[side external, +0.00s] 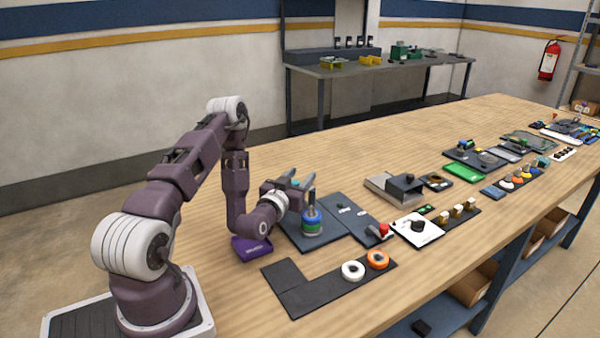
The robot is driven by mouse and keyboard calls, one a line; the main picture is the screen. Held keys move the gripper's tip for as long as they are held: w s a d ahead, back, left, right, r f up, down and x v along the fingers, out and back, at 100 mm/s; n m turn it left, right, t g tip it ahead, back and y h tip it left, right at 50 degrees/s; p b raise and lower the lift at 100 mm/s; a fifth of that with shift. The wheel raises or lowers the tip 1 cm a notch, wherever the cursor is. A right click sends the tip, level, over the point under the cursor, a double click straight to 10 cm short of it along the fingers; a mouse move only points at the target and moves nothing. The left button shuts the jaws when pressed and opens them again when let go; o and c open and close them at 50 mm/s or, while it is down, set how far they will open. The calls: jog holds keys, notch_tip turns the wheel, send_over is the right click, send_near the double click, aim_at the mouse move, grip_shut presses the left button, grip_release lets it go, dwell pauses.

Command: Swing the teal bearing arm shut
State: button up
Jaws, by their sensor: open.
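My gripper (307,190) is over the dark vertical washer station (295,236), reaching in from the left, with its jaws apart. A small teal piece (296,183) shows by the fingers; it looks like part of the teal bearing arm, but most of it is hidden behind my gripper. I cannot tell whether the fingers touch it or how far the arm is swung. Just below the fingers a post carries a stack of blue and green rings (313,222) with a dark top.
A purple block (251,248) lies below my wrist. In front, a dark L-shaped mat (310,292) holds a white ring (353,270) and an orange ring (377,259). A red knob (384,230) and a white panel (416,227) stand to the right. Bare wood lies at the front right.

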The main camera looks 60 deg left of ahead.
notch_tip(320, 180, up, 10)
jog(key=shift+f, duration=0.15)
